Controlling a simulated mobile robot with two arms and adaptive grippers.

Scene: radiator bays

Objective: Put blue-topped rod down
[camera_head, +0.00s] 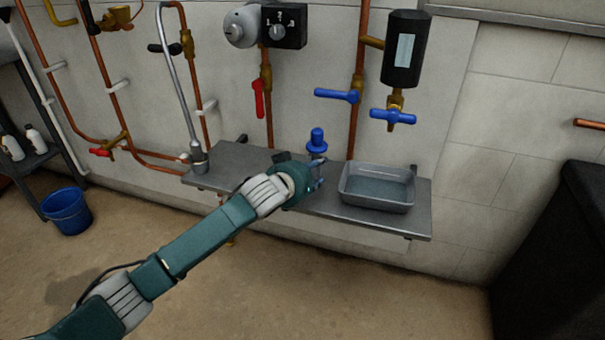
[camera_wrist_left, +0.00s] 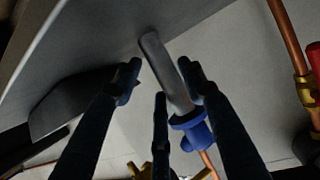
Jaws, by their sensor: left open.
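The blue-topped rod (camera_head: 317,140) stands about upright over the wall shelf, left of the grey tray. Its blue knob and collar show above my left gripper (camera_head: 316,174), which hides its lower part. In the left wrist view, the rod's grey shaft (camera_wrist_left: 166,72) runs from the blue collar (camera_wrist_left: 190,132) to the shelf surface. I cannot tell for sure that its end touches the shelf. My left gripper's fingers (camera_wrist_left: 160,82) are spread apart around or close beside the shaft, without closing on it. My right gripper is not in view.
The metal shelf (camera_head: 226,177) carries a grey tray (camera_head: 377,205) to the right and a tap at its left end. Copper pipes and a blue-handled valve (camera_head: 338,95) are above. A blue bucket (camera_head: 67,212) stands on the floor.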

